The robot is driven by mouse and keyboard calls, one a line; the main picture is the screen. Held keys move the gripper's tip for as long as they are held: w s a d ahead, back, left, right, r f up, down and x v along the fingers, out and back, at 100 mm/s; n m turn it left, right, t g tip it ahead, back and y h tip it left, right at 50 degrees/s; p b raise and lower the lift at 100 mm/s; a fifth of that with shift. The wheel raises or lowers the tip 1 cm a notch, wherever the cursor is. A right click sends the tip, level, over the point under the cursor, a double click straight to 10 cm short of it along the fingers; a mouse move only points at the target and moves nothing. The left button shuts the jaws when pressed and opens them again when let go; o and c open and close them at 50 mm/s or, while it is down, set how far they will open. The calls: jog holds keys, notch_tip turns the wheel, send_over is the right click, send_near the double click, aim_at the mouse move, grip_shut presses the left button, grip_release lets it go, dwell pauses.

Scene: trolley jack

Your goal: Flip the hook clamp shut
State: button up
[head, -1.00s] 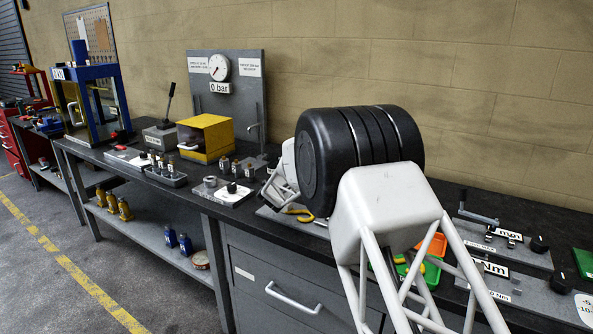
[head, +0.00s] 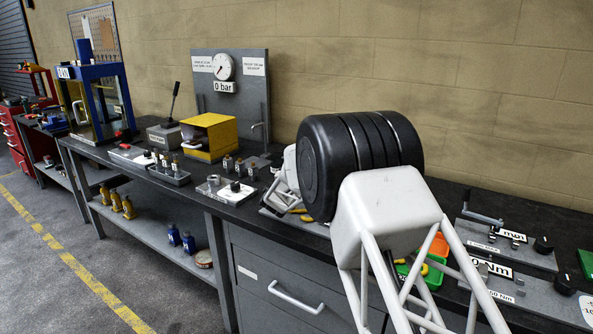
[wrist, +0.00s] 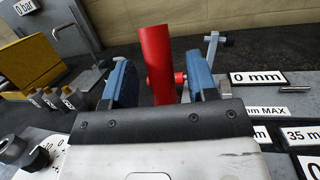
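In the wrist view, a red upright bar (wrist: 158,66), which looks like the hook clamp's lever, stands between my gripper's (wrist: 160,80) two blue fingers. A small red knob (wrist: 180,79) sits just right of it. The fingers are apart, with gaps on both sides of the bar. The bar's lower end is hidden behind my gripper's body, and I cannot make out the hook. In the head view, my gripper (head: 284,188) is mostly hidden behind my black wrist link, low over the bench, and the clamp does not show clearly.
A grey post with a crossbar (wrist: 212,50) stands right of the fingers, near a "0 mm" label (wrist: 257,78). A yellow box (head: 209,138) and small bottles (wrist: 52,98) stand to the left. A gauge panel (head: 255,95) rises behind the bench (head: 200,192).

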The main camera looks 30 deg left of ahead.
jog(key=shift+s, duration=0.15)
jog(key=shift+v, duration=3.75)
jog(key=shift+d, duration=0.15)
